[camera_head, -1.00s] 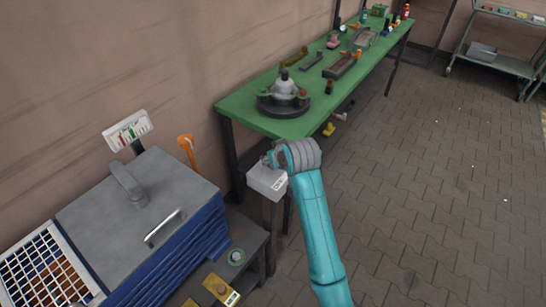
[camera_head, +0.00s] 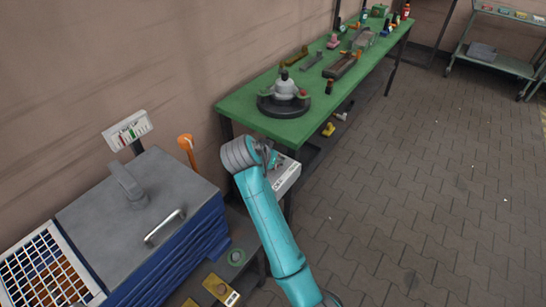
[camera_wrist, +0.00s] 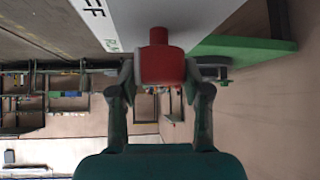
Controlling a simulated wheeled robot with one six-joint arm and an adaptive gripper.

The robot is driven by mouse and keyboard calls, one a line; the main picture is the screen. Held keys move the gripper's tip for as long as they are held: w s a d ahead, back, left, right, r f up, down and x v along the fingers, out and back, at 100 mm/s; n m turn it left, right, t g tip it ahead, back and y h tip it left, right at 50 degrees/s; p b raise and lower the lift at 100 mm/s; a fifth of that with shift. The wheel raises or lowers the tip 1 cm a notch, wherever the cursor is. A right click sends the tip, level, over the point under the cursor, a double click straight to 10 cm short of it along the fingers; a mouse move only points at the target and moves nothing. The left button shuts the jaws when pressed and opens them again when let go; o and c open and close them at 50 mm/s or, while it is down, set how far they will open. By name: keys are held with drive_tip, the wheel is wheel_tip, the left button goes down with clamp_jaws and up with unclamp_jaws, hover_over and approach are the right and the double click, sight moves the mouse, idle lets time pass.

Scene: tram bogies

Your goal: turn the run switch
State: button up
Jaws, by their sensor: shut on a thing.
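A light grey box (camera_head: 287,177) with dark lettering stands at the near end of the green bench. My gripper (camera_head: 268,155) is at the box's far left side, and my arm covers part of the box. In the wrist view my gripper (camera_wrist: 161,75) is shut on a red knob (camera_wrist: 161,62), with one finger on each side. The knob sticks out from the pale box face (camera_wrist: 180,15), where parts of dark and green letters show. The knob is hidden in the head view, and I cannot read its switch position.
The green bench (camera_head: 245,118) is close behind, with a round dark fixture (camera_head: 284,104) and several parts on it. A grey-topped blue cabinet (camera_head: 95,210) and an orange-handled tool (camera_head: 187,148) are to the left.

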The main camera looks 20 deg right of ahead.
drive_tip(key=shift+m+g+h, duration=0.3)
drive_tip(key=shift+m, duration=0.3)
drive_tip(key=o, duration=1.2)
drive_tip(key=shift+c, duration=0.2)
drive_tip(key=v, duration=1.2)
drive_tip(key=shift+a, duration=0.1)
